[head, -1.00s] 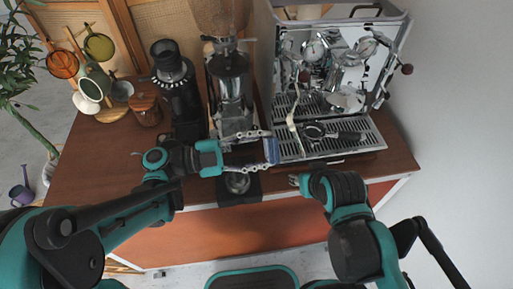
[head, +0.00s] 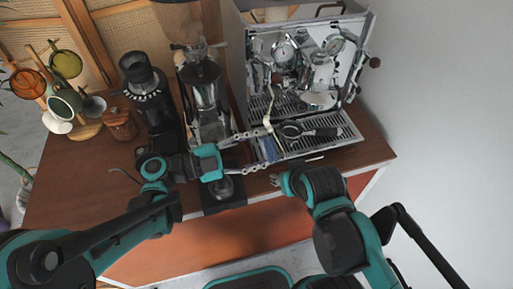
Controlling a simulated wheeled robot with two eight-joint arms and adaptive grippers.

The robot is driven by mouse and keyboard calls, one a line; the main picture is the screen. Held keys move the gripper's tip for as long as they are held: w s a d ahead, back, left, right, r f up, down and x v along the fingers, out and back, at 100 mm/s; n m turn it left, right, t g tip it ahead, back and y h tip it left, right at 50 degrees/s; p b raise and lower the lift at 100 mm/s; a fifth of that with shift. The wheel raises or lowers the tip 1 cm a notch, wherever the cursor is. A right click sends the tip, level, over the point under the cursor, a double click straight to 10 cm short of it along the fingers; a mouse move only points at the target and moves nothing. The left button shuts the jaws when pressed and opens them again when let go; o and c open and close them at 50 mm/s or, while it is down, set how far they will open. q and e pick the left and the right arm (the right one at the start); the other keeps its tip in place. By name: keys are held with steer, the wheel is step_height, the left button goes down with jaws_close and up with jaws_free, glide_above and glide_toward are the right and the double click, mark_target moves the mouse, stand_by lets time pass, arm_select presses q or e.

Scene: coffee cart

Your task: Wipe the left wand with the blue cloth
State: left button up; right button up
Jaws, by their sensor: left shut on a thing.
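The espresso machine (head: 300,65) stands at the back right. Its left wand (head: 267,106) hangs down at the machine's left front, over the drip tray. My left gripper (head: 266,151) is shut on the blue cloth (head: 269,150), which sits between its fingertips. The cloth is just below the wand's lower end. I cannot tell whether they touch. My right gripper (head: 276,181) is low at the counter's front edge, right of the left gripper and apart from the cloth. Its fingers are mostly hidden by its own wrist.
A portafilter (head: 300,131) lies on the drip tray (head: 330,146) right of the cloth. A grinder (head: 204,90) and a black grinder (head: 147,90) stand to the left. Cups hang on a rack (head: 85,128) at far left. Bare wooden counter (head: 75,175) lies at front left.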

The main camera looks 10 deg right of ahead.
arm_select(q)
steer(key=shift+d+r, duration=0.15)
steer(key=shift+d, duration=0.1)
steer(key=shift+w+r, duration=0.1)
steer(key=shift+w, duration=0.05)
steer(key=shift+w+r+p, duration=0.5)
steer(key=shift+w+r, duration=0.05)
steer(key=shift+r, duration=0.05)
steer(key=shift+c, duration=0.4)
steer(key=o, duration=0.7)
steer(key=shift+w+r+p, duration=0.4)
steer(key=shift+w+r, duration=0.15)
steer(key=shift+w, duration=0.3)
steer(key=shift+s+f+b, duration=0.3)
steer(key=shift+c, duration=0.4)
steer(key=shift+s+a+f+b, duration=0.1)
steer(key=shift+s+f+b, duration=0.35)
steer(key=shift+s+f, duration=0.15)
steer(key=c, duration=0.6)
steer(key=shift+s+f+b, duration=0.3)
steer(key=shift+s+f, duration=0.05)
steer(key=shift+s, duration=0.1)
steer(key=shift+r, duration=0.15)
